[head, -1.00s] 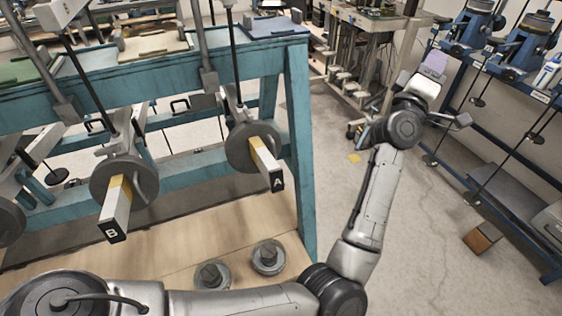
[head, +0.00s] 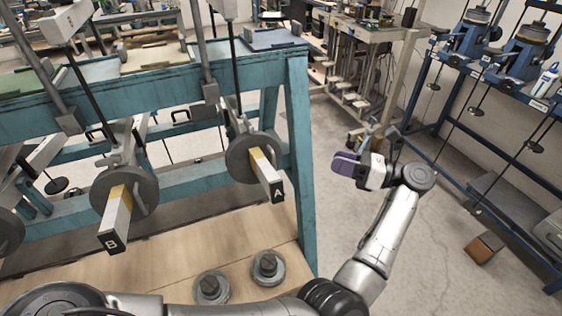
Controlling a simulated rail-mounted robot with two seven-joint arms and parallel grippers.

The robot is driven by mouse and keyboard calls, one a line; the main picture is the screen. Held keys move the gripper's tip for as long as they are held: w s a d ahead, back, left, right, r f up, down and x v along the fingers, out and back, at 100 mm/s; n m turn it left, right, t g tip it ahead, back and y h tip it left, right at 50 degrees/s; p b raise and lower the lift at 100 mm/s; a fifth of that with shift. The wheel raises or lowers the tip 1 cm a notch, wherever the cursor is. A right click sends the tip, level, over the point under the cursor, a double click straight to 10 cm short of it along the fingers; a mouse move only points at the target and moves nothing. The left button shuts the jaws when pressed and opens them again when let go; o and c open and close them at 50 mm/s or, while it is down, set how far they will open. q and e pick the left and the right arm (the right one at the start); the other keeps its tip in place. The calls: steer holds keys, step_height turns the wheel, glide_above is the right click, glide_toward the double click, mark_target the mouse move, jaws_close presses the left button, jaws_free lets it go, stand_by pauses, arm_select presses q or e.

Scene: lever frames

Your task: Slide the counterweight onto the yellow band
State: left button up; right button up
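A grey round counterweight (head: 239,158) hangs on lever A (head: 273,184), whose square end points toward me. A yellow band (head: 260,158) shows on that lever just in front of the disc. A similar grey counterweight (head: 143,188) is on lever B (head: 112,238), with a yellow band (head: 120,192) close to its front face. The exact overlap of discs and bands is hard to tell.
The teal frame's right leg (head: 300,150) stands between my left gripper and lever A. Two loose grey weights (head: 267,267) lie on the wooden base (head: 180,245) below. A blue rack (head: 440,105) stands at the right. The floor between is mostly clear.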

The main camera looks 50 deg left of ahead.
arm_select(q)
steer(key=s+a+n+g+h+b, duration=0.1)
steer(key=s+a+n+h, duration=0.1)
steer(key=s+a, duration=0.7)
steer(key=shift+s+f+n+g, duration=0.35)
steer(key=shift+s+n, duration=0.35)
steer(key=shift+s, duration=0.3)
jaws_close()
steer(key=shift+r, duration=0.1)
